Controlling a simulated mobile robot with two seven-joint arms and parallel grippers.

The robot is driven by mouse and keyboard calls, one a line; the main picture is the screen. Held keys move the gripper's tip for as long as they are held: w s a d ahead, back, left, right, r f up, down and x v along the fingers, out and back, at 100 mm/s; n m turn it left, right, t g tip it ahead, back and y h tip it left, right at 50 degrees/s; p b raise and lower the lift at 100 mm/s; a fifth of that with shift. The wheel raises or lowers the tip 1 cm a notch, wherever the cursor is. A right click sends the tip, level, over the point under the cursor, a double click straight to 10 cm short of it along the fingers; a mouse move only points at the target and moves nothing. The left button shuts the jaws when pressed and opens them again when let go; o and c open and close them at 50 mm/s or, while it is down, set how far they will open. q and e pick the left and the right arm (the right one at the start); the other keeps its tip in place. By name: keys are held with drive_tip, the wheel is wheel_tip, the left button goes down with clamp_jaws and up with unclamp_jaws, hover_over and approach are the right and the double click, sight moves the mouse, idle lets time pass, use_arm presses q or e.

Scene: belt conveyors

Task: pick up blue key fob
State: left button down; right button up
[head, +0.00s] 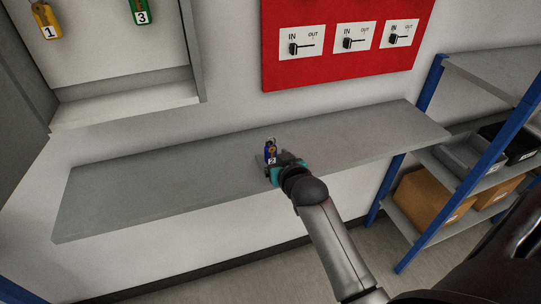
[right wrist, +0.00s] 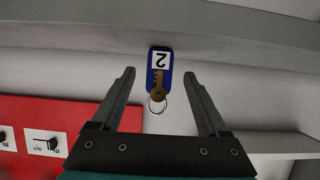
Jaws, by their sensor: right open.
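The blue key fob (head: 268,150) has a white label, and it shows over the grey shelf in the head view. In the right wrist view the fob (right wrist: 152,80) hangs or lies with its "2" label upside down, with a brass key (right wrist: 158,88) and a metal ring (right wrist: 156,106). My right gripper (head: 274,161) is at the fob, partly covering it in the head view. In the right wrist view the gripper (right wrist: 161,76) is open, one finger on each side of the fob and key, with gaps on both sides. I cannot tell whether the fob touches the shelf. My left gripper is out of view.
The long grey shelf (head: 150,186) is otherwise bare. A cabinet at upper left holds a yellow fob (head: 44,18) and a green fob (head: 139,10). A red panel (head: 300,76) with IN/OUT labels is on the wall. A blue-posted rack (head: 432,84) with boxes stands right.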

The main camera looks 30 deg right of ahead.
sight(267, 150)
drive_tip(key=shift+r+b+x, duration=0.1)
drive_tip(key=shift+b+x, duration=0.2)
drive_tip(key=shift+x, duration=1.15)
drive_tip(key=shift+r+b+x, duration=0.15)
drive_tip(key=shift+b+x, duration=0.1)
drive_tip(key=shift+x, duration=1.2)
drive_tip(key=shift+w, duration=0.1)
clamp_jaws()
